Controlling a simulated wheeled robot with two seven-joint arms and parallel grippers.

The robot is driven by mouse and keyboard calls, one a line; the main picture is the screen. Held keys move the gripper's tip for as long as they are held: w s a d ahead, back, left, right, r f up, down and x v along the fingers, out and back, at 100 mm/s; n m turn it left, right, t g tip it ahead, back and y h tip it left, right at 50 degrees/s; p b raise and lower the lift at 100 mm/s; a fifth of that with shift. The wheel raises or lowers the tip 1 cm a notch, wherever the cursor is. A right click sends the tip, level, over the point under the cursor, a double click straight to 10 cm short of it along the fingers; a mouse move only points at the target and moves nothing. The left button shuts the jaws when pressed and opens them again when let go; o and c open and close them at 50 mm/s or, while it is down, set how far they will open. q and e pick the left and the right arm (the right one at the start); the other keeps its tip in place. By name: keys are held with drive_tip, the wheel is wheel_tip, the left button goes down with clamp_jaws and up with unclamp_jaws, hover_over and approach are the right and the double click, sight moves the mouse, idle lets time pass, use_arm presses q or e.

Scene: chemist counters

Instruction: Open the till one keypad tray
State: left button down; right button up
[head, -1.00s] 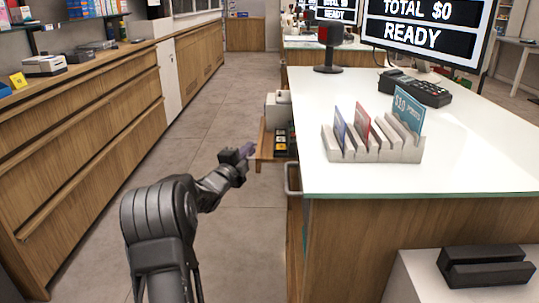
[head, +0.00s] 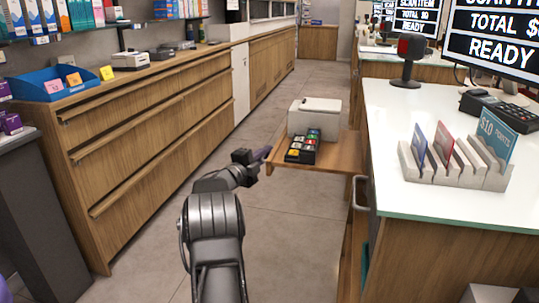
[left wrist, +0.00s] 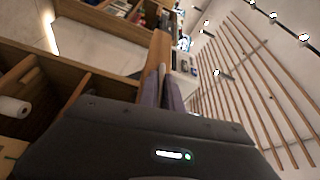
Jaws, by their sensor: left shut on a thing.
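The till one keypad tray (head: 342,156) is a wooden board that sticks out to the left from the side of the white-topped counter. It carries a black keypad (head: 303,147) with coloured keys and a white boxy device (head: 315,116). My left gripper (head: 262,154) is at the tray's left outer edge, shut on it. In the left wrist view, the dark fingers (left wrist: 172,92) close around a pale strip at the wooden edge (left wrist: 160,52). The exact grip is partly hidden. My right gripper shows in neither view.
The counter (head: 420,205) stands at right with a card holder (head: 455,165), a card terminal (head: 498,108) and a screen (head: 497,35). Wooden drawers (head: 150,130) line the left side. The floor aisle (head: 268,215) between them is clear.

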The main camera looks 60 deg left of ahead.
use_arm(q)
drive_tip(key=c, duration=1.5)
unclamp_jaws()
drive_tip(key=p+v, duration=0.1)
drive_tip(key=v, duration=0.6)
drive_tip(key=shift+s+d+f, duration=0.1)
drive_tip(key=shift+s+f, duration=0.05)
drive_tip(key=shift+s, duration=0.25)
